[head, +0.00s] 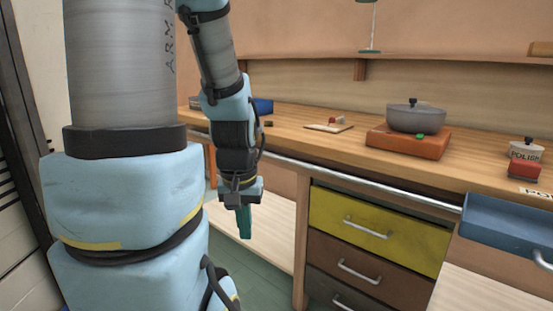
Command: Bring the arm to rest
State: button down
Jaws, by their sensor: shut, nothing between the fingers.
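My gripper (243,222) hangs at the end of my arm, pointing down, left of the yellow drawer and below the level of the worktop. Its teal fingers are together with nothing visible between them. It is apart from the counter and the drawers. My upper arm fills the left of the head view and hides part of the room behind it.
A wooden worktop (300,125) with a metal rail runs across. A blue drawer (508,222) stands open at right. The yellow drawer (375,228) is closed.

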notch_tip(320, 180, up, 14)
jog(key=p, duration=1.1)
jog(key=shift+f, duration=0.15)
